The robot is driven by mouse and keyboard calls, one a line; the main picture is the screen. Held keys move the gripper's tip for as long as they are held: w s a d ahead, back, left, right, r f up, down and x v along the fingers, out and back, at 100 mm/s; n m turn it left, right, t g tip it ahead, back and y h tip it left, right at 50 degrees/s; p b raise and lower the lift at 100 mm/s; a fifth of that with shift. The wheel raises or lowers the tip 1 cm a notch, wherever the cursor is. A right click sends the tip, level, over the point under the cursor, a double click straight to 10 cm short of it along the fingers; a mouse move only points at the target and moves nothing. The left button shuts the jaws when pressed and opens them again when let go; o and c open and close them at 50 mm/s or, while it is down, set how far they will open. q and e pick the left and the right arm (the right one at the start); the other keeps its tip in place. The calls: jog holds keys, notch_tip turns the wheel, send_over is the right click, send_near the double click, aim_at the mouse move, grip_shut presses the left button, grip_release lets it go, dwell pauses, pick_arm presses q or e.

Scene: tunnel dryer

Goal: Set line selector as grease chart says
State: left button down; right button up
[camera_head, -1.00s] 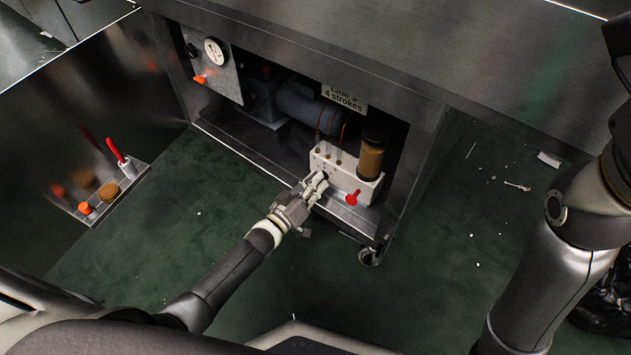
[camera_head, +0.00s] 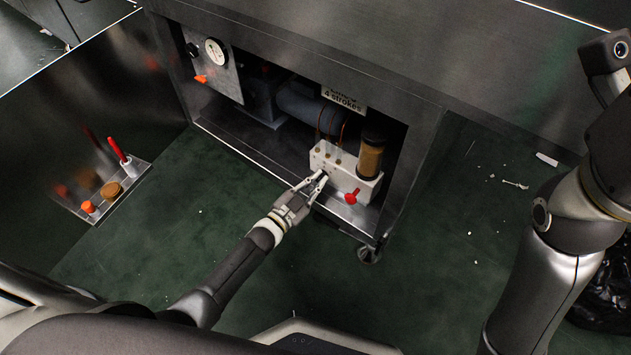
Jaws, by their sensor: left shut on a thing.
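The white grease block (camera_head: 346,177) sits in the open bay of the dryer, with an amber grease reservoir (camera_head: 370,156) on its right end and a red lever (camera_head: 352,197) on its front. The chart label (camera_head: 345,97) hangs above it; its lower line reads "4 strokes", its upper line is too blurred now. My left gripper (camera_head: 320,182) is at the block's front face, left of the red lever, shut on what appears to be the line selector, which its fingers mostly hide. The selector's setting cannot be read. My right gripper is not in view.
A gauge (camera_head: 215,52) and an orange lever (camera_head: 201,79) are on a panel at the bay's left. A small tray (camera_head: 117,205) at left holds a red-handled tool and other small items. The green floor is mostly clear, with scattered scraps at right.

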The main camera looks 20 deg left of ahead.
pick_arm(q)
jog(key=m, duration=0.2)
jog(key=shift+m, duration=0.9)
jog(key=c, duration=1.6)
grip_release()
jog(key=shift+o, duration=0.2)
jog(key=shift+s, duration=0.1)
jog(key=v, duration=1.2)
